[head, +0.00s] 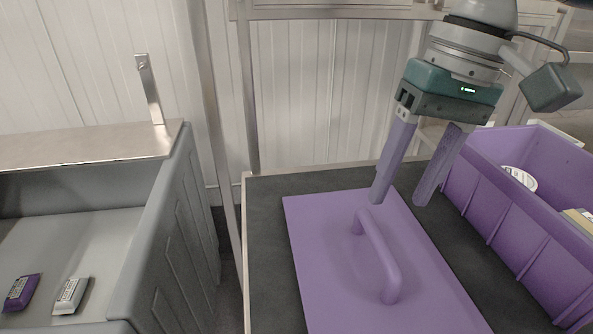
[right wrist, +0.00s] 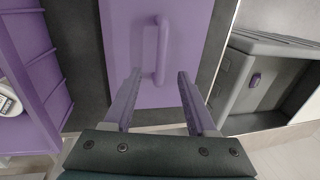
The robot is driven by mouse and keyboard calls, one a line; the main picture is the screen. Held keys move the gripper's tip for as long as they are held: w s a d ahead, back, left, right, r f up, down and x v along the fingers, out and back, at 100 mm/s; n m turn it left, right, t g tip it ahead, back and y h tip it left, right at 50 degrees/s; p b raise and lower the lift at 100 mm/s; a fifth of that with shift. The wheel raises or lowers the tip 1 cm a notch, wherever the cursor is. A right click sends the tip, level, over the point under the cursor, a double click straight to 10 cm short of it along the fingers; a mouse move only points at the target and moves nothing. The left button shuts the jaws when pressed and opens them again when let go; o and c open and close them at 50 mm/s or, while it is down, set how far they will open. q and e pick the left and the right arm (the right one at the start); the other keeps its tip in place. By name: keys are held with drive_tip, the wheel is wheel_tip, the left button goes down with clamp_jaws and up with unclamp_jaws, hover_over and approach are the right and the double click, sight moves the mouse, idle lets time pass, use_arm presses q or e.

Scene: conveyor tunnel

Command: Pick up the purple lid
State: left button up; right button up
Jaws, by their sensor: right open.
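The purple lid (head: 330,255) lies flat on the dark table top, with its raised handle (head: 377,252) upward. My right gripper (head: 398,198) is open above the far end of the lid, with its purple fingers pointing down. In the right wrist view the lid (right wrist: 195,50) shows beyond the fingers. The handle (right wrist: 162,50) lies ahead of the gap between the open fingertips (right wrist: 160,75), with nothing held between them. My left gripper is in neither view.
A purple crate (head: 510,225) stands right of the lid with a white round item (head: 520,178) inside. A grey bin (head: 160,240) at left holds a purple packet (head: 22,292) and a grey packet (head: 70,295). A gap separates bin and table (head: 265,230).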

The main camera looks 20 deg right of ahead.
sight(380, 235)
drive_tip(key=f, duration=0.3)
drive_tip(key=a+f, duration=0.1)
drive_tip(key=f, duration=0.2)
drive_tip(key=a+f, duration=0.1)
drive_tip(key=f, duration=0.1)
drive_tip(key=shift+w+f+b, duration=0.1)
drive_tip(key=shift+f+b, duration=0.25)
drive_tip(key=shift+f, duration=0.05)
clamp_jaws()
drive_tip(key=shift+r, duration=0.1)
